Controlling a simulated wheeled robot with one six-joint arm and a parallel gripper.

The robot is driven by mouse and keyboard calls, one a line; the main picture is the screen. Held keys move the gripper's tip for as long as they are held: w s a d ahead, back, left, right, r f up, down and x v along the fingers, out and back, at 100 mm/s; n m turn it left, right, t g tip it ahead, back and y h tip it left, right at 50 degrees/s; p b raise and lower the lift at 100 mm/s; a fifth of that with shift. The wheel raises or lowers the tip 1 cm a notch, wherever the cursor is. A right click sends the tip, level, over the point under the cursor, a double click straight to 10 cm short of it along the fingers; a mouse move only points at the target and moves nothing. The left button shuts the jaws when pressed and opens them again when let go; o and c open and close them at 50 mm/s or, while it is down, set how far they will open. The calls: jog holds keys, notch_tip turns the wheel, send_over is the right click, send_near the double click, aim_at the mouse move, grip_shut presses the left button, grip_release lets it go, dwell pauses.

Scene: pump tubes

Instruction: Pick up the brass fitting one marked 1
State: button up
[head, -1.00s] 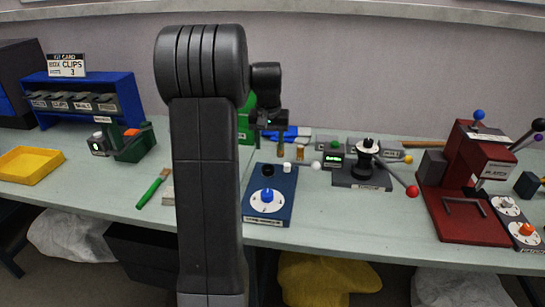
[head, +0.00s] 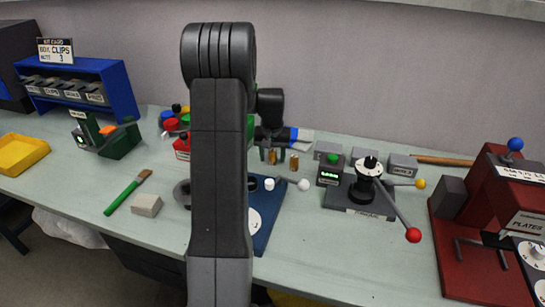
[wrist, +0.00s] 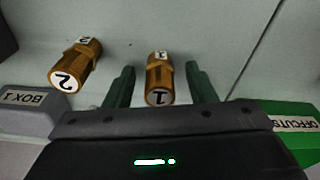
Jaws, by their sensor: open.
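Brass fitting one (wrist: 159,78), with a white end face marked 1, shows in the wrist view between the two dark green fingers of my gripper (wrist: 160,66). The fingers are open, one on each side, with a gap on both sides. In the head view the fitting (head: 271,157) stands on the bench just below my gripper (head: 272,143), which is partly hidden by my arm. A second brass fitting, marked 2 (wrist: 75,65), lies to the left in the wrist view and shows to the right in the head view (head: 293,163).
A grey box labelled BOX 1 (wrist: 30,104) and a green OFFCUTS bin (wrist: 285,120) flank the gripper. A blue-based dial unit (head: 266,218) is in front of the fittings. A black lever press (head: 362,190) with a red knob stands to the right.

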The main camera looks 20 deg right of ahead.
grip_shut()
jog(key=shift+r, duration=0.1)
